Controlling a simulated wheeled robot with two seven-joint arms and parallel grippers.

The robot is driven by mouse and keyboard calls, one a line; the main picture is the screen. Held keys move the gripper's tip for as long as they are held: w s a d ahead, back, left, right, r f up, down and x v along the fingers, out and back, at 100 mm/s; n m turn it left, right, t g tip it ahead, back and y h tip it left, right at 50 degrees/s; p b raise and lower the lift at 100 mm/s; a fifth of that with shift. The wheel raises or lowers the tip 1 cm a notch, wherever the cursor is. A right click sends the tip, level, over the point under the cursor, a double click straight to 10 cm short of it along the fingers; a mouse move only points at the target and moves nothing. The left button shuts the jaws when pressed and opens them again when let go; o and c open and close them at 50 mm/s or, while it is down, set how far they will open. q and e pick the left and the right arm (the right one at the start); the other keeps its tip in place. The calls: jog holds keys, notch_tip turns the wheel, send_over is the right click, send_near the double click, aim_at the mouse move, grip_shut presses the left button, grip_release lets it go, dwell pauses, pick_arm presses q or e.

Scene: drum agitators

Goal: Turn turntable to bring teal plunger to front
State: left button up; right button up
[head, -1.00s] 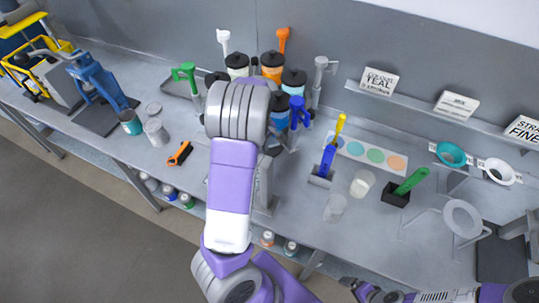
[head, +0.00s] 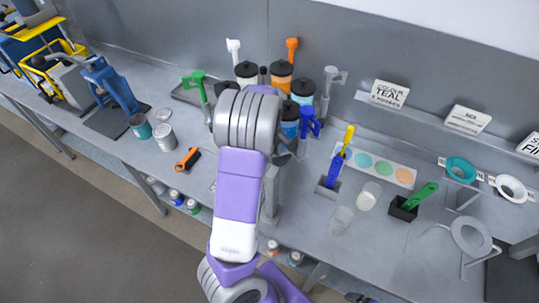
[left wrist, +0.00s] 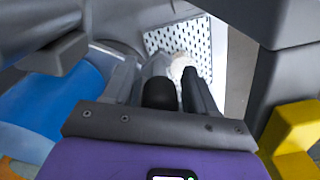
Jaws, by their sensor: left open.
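The turntable carries upright canisters with black lids, including a white one (head: 246,74), an orange one (head: 281,72), a pale teal one (head: 302,99) and a blue one (head: 290,124). Green (head: 194,80), white (head: 234,48), orange (head: 292,46), grey (head: 331,78) and blue (head: 310,122) handles stand around them. My left wrist covers the front of the turntable. My left gripper (head: 284,158) is at its front side, largely hidden. In the left wrist view my left gripper (left wrist: 164,85) is open, with a grey-and-black part between its fingers; contact is unclear.
A sign (head: 388,94) reads "COLOUR TEAL". To the right are a colour-dot strip (head: 375,164), a blue tool with a yellow top (head: 338,165), cups and a green-handled tool (head: 418,198).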

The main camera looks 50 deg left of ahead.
pick_arm(q)
notch_tip(320, 180, up, 7)
jog(key=shift+f, duration=0.2)
jog(key=shift+f, duration=0.1)
